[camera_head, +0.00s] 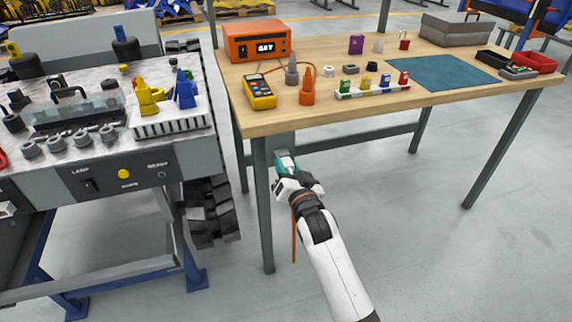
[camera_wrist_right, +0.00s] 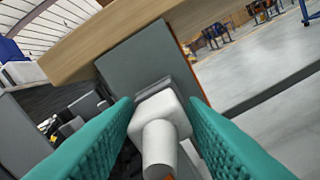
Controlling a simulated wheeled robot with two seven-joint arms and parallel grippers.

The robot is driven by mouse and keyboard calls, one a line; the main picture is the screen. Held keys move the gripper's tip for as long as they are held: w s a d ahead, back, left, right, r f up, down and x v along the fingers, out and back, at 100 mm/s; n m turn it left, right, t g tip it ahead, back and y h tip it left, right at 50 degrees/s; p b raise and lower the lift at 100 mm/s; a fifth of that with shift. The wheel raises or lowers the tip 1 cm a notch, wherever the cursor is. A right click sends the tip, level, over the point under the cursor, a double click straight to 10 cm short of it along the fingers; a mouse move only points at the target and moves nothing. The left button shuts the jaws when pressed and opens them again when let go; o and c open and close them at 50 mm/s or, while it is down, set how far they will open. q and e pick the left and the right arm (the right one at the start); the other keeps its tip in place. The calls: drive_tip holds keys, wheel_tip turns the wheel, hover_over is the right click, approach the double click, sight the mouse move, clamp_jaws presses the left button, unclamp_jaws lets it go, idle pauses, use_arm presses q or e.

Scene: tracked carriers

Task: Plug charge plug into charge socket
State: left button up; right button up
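My right gripper (camera_head: 284,160) is at the front of the wooden bench, below the tabletop edge. An orange cable (camera_head: 294,235) hangs down below the gripper. The plug points at a grey panel (camera_wrist_right: 150,62) under the bench edge, with a darker grey part at its front. I cannot make out the charge socket opening, or tell whether the plug touches the panel. My left gripper is not in view.
The workbench (camera_head: 440,105) carries an orange meter box (camera_head: 257,42), a yellow multimeter (camera_head: 259,92), a blue mat (camera_head: 440,72) and small parts. A bench leg (camera_head: 262,205) stands left of my right gripper. A tracked carrier (camera_head: 125,180) stands at left. Floor at right is clear.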

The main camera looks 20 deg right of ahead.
drive_tip(key=c, duration=0.6)
drive_tip(key=shift+s, duration=0.3)
drive_tip(key=shift+c, duration=0.2)
drive_tip(key=shift+s+p, duration=0.45)
drive_tip(key=shift+p, duration=0.05)
drive_tip(key=shift+s, duration=0.3)
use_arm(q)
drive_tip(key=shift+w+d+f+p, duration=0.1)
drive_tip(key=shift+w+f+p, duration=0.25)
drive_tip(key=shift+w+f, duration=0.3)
use_arm(e)
drive_tip(key=shift+s, duration=0.35)
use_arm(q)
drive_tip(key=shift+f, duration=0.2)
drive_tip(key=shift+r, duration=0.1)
use_arm(e)
drive_tip(key=shift+s, duration=0.1)
